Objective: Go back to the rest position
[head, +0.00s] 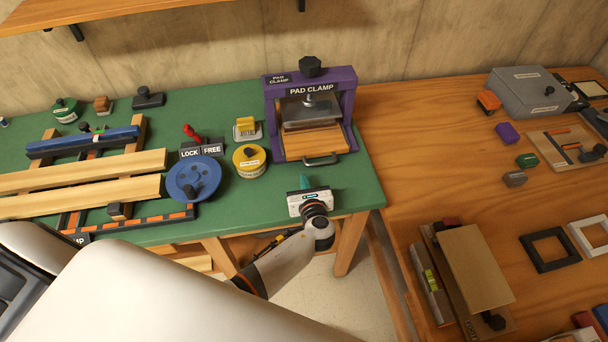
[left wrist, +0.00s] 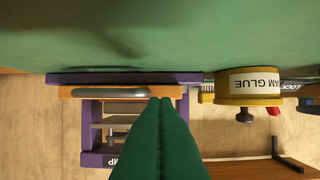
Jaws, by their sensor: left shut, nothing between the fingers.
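My left gripper (head: 304,183) is over the front edge of the green bench top, in front of the purple pad clamp (head: 351,88). Its teal fingers are together and empty. In the left wrist view the shut green fingers (left wrist: 160,101) point at the pad clamp (left wrist: 92,130), which appears upside down with its wooden drawer front and grey handle behind the fingertips. The fingers hide part of the clamp there. My right gripper is in neither view.
A yellow glue tin (head: 249,161) and a blue wheel (head: 194,180) stand left of the gripper. A clamping rack with pale boards (head: 80,197) lies further left. The wooden table (head: 410,150) on the right holds a grey box (head: 529,92), frames and a board assembly. Floor shows between the benches.

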